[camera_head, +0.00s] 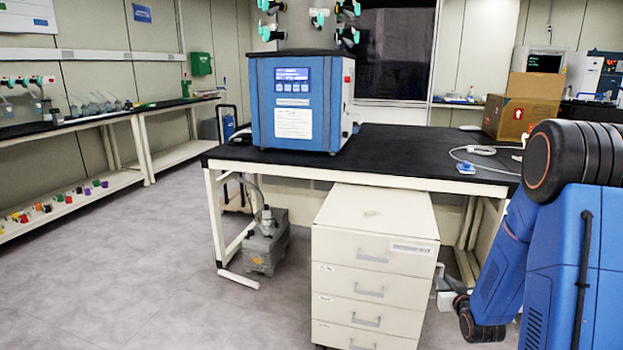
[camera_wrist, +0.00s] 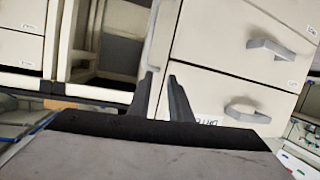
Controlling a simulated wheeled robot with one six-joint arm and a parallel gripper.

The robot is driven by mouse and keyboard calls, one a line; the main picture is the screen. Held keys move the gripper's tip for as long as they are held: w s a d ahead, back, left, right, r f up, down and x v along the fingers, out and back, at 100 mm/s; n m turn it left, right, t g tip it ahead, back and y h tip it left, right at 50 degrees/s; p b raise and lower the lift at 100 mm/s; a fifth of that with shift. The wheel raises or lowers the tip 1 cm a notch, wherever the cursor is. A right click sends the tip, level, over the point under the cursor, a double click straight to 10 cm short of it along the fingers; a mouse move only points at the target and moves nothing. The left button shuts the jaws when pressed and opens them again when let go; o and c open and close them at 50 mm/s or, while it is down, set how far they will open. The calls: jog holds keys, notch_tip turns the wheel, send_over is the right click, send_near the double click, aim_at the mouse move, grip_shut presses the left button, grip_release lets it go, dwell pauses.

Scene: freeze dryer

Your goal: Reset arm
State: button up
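My arm (camera_head: 575,220), blue with dark joint caps, is folded at the right side of the head view. Its lower end is beside the right side of the white drawer cabinet (camera_head: 375,265). My gripper's fingers are not clearly seen there. In the wrist view my gripper (camera_wrist: 160,75) shows two dark fingers with a gap between them and nothing held. The fingers point toward white drawer fronts (camera_wrist: 235,75) with grey handles; I cannot tell how far off these are.
A black-topped bench (camera_head: 400,160) stands behind the cabinet, bearing a blue freeze dryer (camera_head: 300,105). A cardboard box (camera_head: 525,105) sits at the back right. A grey pump (camera_head: 265,245) is on the floor under the bench. The floor (camera_head: 120,270) at the left is clear.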

jog(key=s+a+r+g, duration=0.3)
jog(key=s+a+r, duration=0.1)
jog(key=s+r, duration=0.35)
jog(key=s+a+r+g, duration=0.35)
jog(key=s+r, duration=0.25)
jog(key=s, duration=0.2)
jog(key=s+a+r+g, duration=0.1)
jog(key=s+a, duration=0.1)
jog(key=s, duration=0.6)
jog(key=s+a+r+g, duration=0.1)
jog(key=s+a+r, duration=0.1)
jog(key=s, duration=0.7)
jog(key=s+a+r+g+y, duration=0.1)
jog(key=s+a, duration=0.3)
jog(key=s, duration=0.5)
jog(key=shift+r, duration=0.4)
